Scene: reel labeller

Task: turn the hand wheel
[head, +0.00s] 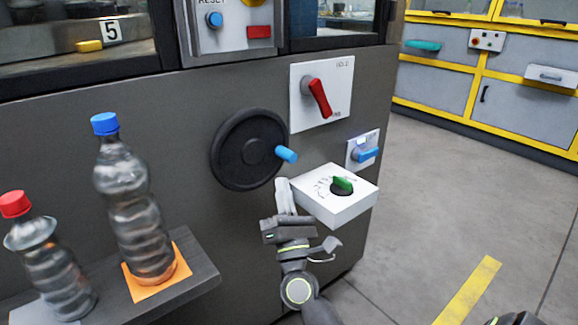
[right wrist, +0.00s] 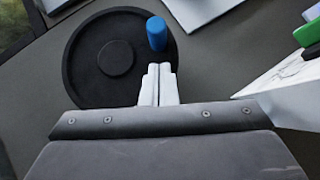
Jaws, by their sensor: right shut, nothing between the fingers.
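The hand wheel (head: 243,150) is a black disc on the front of the grey cabinet, with a blue handle (head: 286,154) sticking out at its right side. In the right wrist view the wheel (right wrist: 92,80) lies ahead, and its blue handle (right wrist: 157,33) is just beyond my fingertips. My right gripper (head: 283,182) is below the blue handle, its fingers shut together with nothing between them. In the right wrist view the fingertips (right wrist: 159,68) show in front of the wheel's lower right rim; I cannot tell whether they touch it. My left gripper is not in view.
A white box with a green knob (head: 342,184) juts out just right of my right gripper. A red lever switch (head: 319,97) and a blue switch (head: 366,154) are on the cabinet above it. Two bottles (head: 132,209) (head: 50,262) stand on a shelf at left.

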